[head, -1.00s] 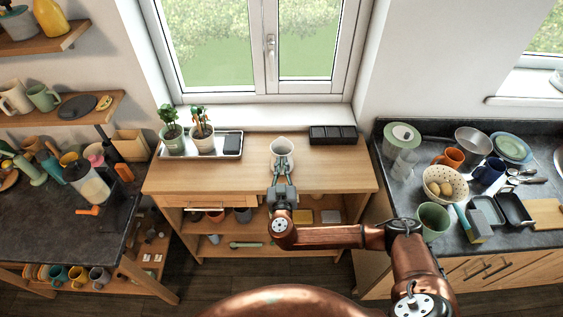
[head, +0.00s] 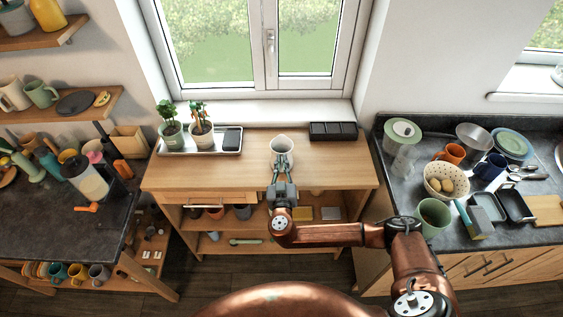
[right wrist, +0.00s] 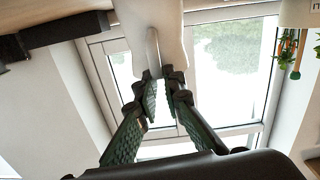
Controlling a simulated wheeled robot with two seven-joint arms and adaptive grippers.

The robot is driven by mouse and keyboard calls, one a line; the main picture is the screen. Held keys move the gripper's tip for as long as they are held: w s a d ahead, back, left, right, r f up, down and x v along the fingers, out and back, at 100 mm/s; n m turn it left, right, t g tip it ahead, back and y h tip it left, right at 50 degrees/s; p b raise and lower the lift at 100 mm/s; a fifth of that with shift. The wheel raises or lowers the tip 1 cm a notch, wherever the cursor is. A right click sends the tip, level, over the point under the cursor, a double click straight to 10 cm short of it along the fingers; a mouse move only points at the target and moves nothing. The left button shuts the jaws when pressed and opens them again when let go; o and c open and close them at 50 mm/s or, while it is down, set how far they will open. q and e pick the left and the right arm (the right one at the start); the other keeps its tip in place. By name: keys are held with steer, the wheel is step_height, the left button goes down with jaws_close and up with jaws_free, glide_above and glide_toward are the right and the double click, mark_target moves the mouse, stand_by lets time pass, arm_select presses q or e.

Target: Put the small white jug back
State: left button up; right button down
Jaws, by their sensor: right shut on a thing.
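The small white jug (head: 281,145) is at the middle of the wooden sideboard in the head view, below the window. My right gripper (head: 281,162) reaches it from the front and is shut on it. In the right wrist view the jug (right wrist: 150,22) shows at the top, with its handle between the fingertips of my right gripper (right wrist: 162,78). The jug looks upright. I cannot tell whether its base touches the sideboard top. My left gripper is not in view.
On the sideboard (head: 225,174), a tray (head: 230,150) with two potted plants stands left of the jug and a black compartment box (head: 333,131) stands right. Bare wood lies around the jug. A cluttered dark counter (head: 450,246) is at the right, another (head: 60,225) at the left.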

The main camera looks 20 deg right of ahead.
steer(key=shift+f, duration=0.1)
steer(key=c, duration=2)
jaws_free()
steer(key=shift+o, duration=0.2)
steer(key=shift+f, duration=0.1)
steer(key=v, duration=1.2)
